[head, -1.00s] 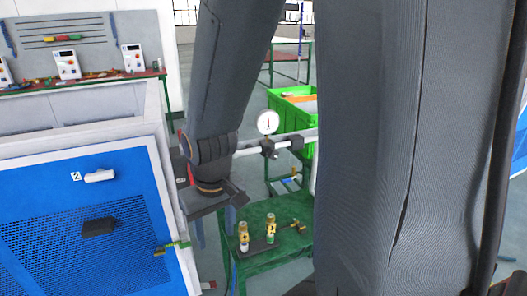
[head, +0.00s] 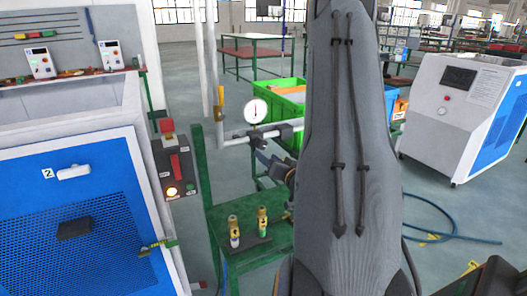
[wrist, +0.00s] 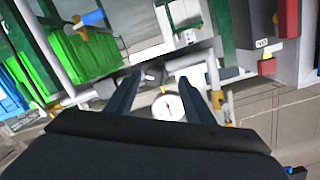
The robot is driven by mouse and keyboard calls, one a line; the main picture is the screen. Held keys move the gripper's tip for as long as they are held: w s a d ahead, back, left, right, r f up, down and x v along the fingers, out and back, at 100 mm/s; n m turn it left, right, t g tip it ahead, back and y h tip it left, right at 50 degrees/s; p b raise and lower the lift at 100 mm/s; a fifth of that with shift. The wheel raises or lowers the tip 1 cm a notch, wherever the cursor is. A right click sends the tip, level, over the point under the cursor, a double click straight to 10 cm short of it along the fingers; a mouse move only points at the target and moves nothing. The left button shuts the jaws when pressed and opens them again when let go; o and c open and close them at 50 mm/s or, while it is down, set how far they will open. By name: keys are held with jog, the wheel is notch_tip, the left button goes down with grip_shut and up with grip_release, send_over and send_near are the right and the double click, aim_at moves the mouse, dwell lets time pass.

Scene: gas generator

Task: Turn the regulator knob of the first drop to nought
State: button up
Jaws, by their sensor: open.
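A white round gauge (head: 255,110) stands on a dark regulator body (head: 257,136) on a light horizontal pipe (head: 232,143). A dark knob (head: 284,132) projects from the body's right side. The gauge also shows in the wrist view (wrist: 168,107), between and beyond my fingers. My gripper (head: 268,160) is just below and right of the regulator in the head view, largely hidden by my arm. In the wrist view my gripper (wrist: 160,78) has its two dark fingers apart with nothing held. I cannot tell the knob clearly there or whether a finger touches it.
A green stand (head: 203,190) with a control box (head: 175,165) and red switch is left of the pipe. Two yellow-topped fittings (head: 263,221) stand on a green table (head: 238,204). A green bin (head: 290,89) is behind. A blue-fronted cabinet (head: 75,205) fills the left.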

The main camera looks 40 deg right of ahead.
aim_at(263, 146)
jog(key=shift+m+t+h, duration=0.3)
jog(key=shift+m+t, duration=0.1)
jog(key=shift+d+r+p+x, duration=0.1)
jog(key=shift+d+p+x, duration=0.2)
jog(key=shift+x, duration=0.85)
jog(key=shift+d+r+p+x, duration=0.1)
jog(key=shift+d+p+x, duration=0.15)
jog(key=shift+x, duration=0.85)
jog(key=shift+d+p+x, duration=0.2)
jog(key=shift+p+x, duration=0.15)
jog(key=shift+x, duration=0.8)
jog(key=shift+s, duration=0.2)
jog(key=c, duration=1)
jog(key=shift+c, duration=0.2)
